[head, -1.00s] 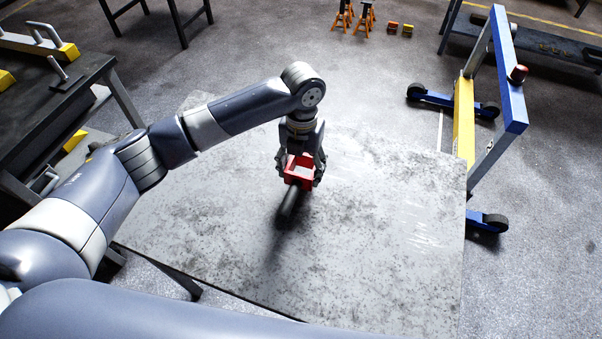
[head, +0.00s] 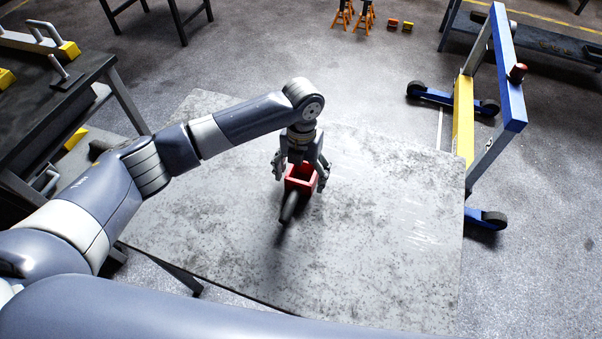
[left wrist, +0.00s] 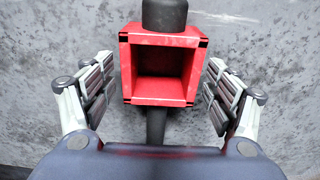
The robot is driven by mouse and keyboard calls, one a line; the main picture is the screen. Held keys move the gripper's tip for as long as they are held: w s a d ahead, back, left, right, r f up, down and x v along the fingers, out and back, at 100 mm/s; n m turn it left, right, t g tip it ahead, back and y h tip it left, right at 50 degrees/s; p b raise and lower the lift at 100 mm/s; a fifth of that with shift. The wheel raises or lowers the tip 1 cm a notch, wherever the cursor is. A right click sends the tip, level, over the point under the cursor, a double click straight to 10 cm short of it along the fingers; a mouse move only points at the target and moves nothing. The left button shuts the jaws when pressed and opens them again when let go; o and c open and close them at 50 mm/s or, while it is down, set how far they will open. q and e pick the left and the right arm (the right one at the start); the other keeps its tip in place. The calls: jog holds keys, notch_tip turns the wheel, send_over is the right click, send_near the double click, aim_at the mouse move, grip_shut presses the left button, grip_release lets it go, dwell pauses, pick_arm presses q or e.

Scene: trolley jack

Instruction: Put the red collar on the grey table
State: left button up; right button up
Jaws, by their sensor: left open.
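The red collar (head: 301,184) is a square, hollow red sleeve with dark round bars sticking out of two opposite sides. It appears to rest on the grey table (head: 385,240), near the middle of its far half. One dark bar points toward the near side. My left gripper (head: 300,177) is open above the collar, with one finger on each side of it. In the left wrist view the collar (left wrist: 128,70) lies between the spread fingers, with a gap on both sides. My right gripper is not in view.
A blue and yellow wheeled frame (head: 510,90) stands beyond the table's right edge. A dark workbench (head: 40,100) with yellow-ended metal parts is at the left. Orange stands (head: 343,16) are on the floor at the back. The table around the collar is clear.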

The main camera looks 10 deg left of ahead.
pick_arm(q)
jog(key=shift+r, duration=0.1)
notch_tip(320, 180, up, 12)
jog(key=b, duration=0.2)
jog(key=shift+w, duration=0.3)
